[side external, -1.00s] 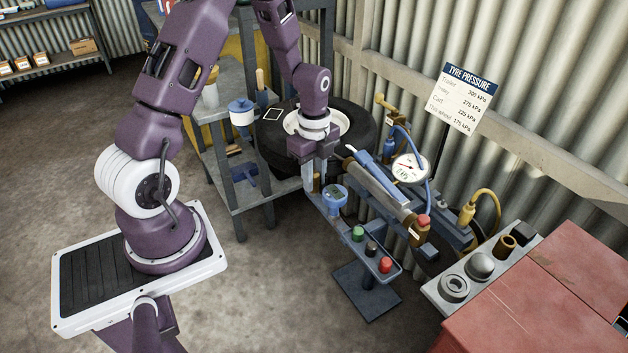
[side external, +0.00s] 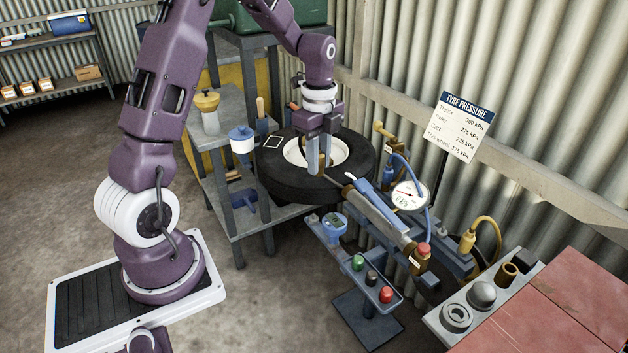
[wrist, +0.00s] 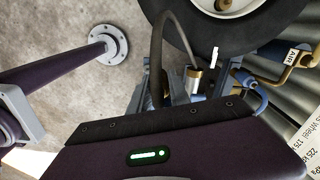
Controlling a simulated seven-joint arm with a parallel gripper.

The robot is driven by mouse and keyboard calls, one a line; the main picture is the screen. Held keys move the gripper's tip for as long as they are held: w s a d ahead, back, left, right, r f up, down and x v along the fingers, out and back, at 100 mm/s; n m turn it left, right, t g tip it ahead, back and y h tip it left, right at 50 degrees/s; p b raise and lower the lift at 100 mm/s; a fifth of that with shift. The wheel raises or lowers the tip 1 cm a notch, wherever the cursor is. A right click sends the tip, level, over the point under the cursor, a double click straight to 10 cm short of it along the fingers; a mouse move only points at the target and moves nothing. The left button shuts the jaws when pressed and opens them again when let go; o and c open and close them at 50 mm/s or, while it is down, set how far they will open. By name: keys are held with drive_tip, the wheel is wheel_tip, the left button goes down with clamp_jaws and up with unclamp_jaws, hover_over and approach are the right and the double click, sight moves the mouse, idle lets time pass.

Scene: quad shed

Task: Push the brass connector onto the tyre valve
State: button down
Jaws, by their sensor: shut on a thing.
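My gripper (side external: 319,168) is shut on the brass connector (side external: 312,162), low over the near side of the tyre (side external: 280,180). In the wrist view the connector (wrist: 194,78) shows as a small brass and silver cylinder between the fingers, with a dark hose looping away from it. The tyre, with its pale rim (wrist: 248,4), lies flat, at the top of the wrist view. Any contact between connector and valve is hidden.
Green, black and red knobs (side external: 372,278) sit in front. A pressure sign (side external: 462,125) is behind. The corrugated wall is close.

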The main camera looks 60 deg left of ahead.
drive_tip(key=w+a+n, duration=0.1)
drive_tip(key=w+a, duration=0.4)
drive_tip(key=a, duration=0.1)
drive_tip(key=w+a+n, duration=0.2)
drive_tip(key=w+a, duration=0.4)
drive_tip(key=shift+f, duration=2.95)
drive_tip(key=shift+f, duration=0.65)
